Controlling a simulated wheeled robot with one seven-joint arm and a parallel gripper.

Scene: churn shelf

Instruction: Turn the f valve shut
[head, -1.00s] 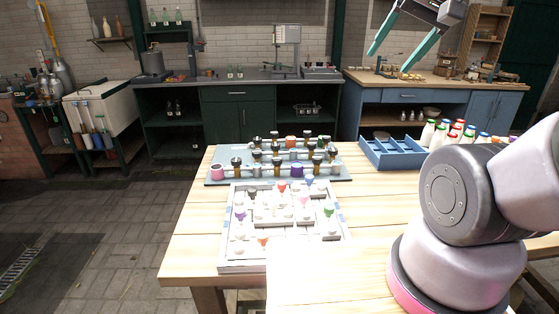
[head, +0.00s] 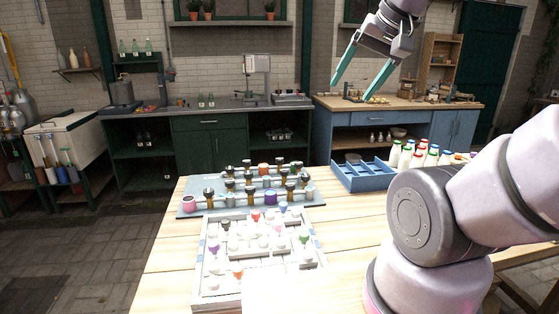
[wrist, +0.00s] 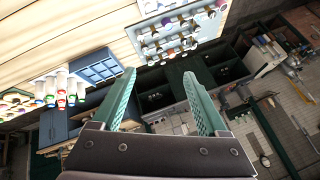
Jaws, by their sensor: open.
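A white board (head: 209,262) with several small coloured valves in red, purple, green, orange and dark tones lies on the wooden table. Behind it a grey-blue panel (head: 190,213) carries pipes and several dark-topped and coloured fittings. No letters are readable, so I cannot tell which fitting is the f valve. My gripper (head: 358,90) is open and empty, raised high above and beyond the table at the upper right of the head view. In the wrist view its green fingers (wrist: 164,100) stand wide apart, with the panel of fittings (wrist: 215,8) beyond them near the top.
A blue divided crate (head: 372,186) stands at the table's back right, with several colour-capped bottles (head: 420,155) beside it. Workbenches (head: 205,137) line the back wall. The bare table top (head: 345,230) is clear right of the board.

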